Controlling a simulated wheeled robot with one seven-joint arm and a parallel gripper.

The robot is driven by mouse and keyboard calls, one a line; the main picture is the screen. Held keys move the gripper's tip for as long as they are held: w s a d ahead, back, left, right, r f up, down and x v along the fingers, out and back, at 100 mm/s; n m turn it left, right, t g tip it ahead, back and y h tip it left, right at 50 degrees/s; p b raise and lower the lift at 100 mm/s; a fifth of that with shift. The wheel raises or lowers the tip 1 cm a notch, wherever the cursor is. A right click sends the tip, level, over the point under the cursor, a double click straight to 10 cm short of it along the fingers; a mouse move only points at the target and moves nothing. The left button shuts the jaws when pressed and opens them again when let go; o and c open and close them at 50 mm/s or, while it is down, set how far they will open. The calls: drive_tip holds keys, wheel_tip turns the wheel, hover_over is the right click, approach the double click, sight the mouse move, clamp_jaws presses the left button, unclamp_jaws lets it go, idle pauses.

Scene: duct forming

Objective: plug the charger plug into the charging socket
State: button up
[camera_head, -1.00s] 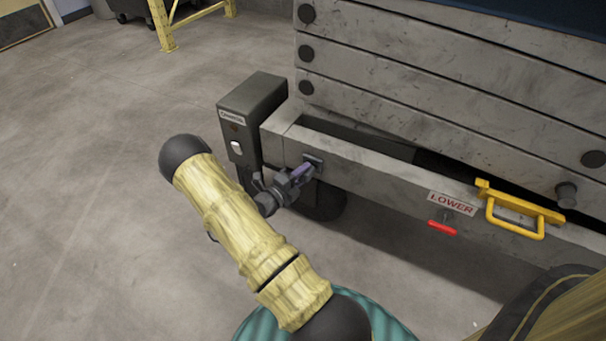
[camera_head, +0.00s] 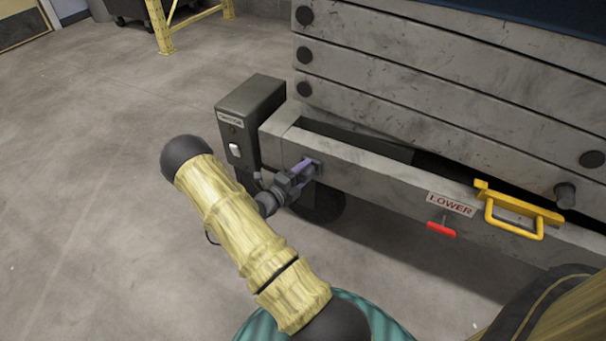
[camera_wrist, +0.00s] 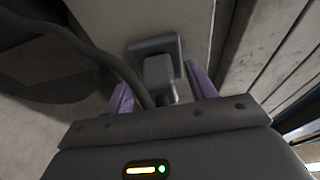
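The grey charger plug (camera_wrist: 158,76) is up against the charging socket (camera_wrist: 168,46) and appears seated in it. A dark cable runs from the plug to the upper left in the wrist view. The socket plate also shows on the lift's lower rail (camera_head: 316,166) in the head view. My gripper (camera_wrist: 162,84) has its two purple fingers on either side of the plug, with visible gaps, so it looks open around it. In the head view my gripper (camera_head: 303,168) is close to the socket and hides the plug.
A dark charger box (camera_head: 247,112) with a white switch stands left of the socket. The steel lift (camera_head: 440,90) fills the right side. A red handle (camera_head: 441,229) under a LOWER label and a yellow bracket (camera_head: 516,215) stick out from the rail.

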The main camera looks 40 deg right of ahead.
drive_tip(key=shift+a, duration=0.1)
drive_tip(key=s+a+p, duration=0.2)
drive_tip(key=a+p, duration=0.3)
drive_tip(key=a, duration=1.2)
drive_tip(key=shift+s+p, duration=0.2)
drive_tip(key=shift+p, duration=0.1)
